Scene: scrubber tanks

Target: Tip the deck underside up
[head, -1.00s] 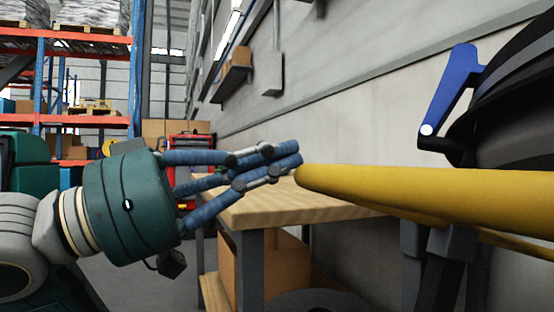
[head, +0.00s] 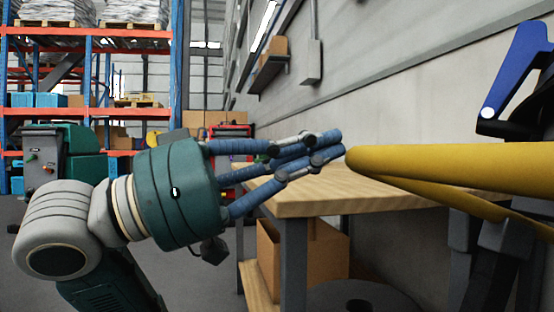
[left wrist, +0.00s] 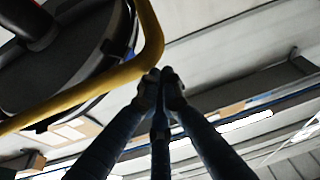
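The deck appears to be the dark round body with a yellow tube bar (head: 450,164) at the right of the head view. A blue lever (head: 515,80) stands on it. In the left wrist view the dark round underside (left wrist: 75,60) fills the upper left, and the yellow bar (left wrist: 90,92) bends around it. My left gripper (head: 335,147) has its blue fingers drawn together at the tips, right by the bar's rounded end. My right gripper is not in view.
A wooden workbench (head: 285,200) stands behind the bar, with a cardboard box (head: 318,255) below it. A grey wall (head: 400,95) runs along the right. Orange and blue racks (head: 87,80) stand at the far left. Grey floor shows between.

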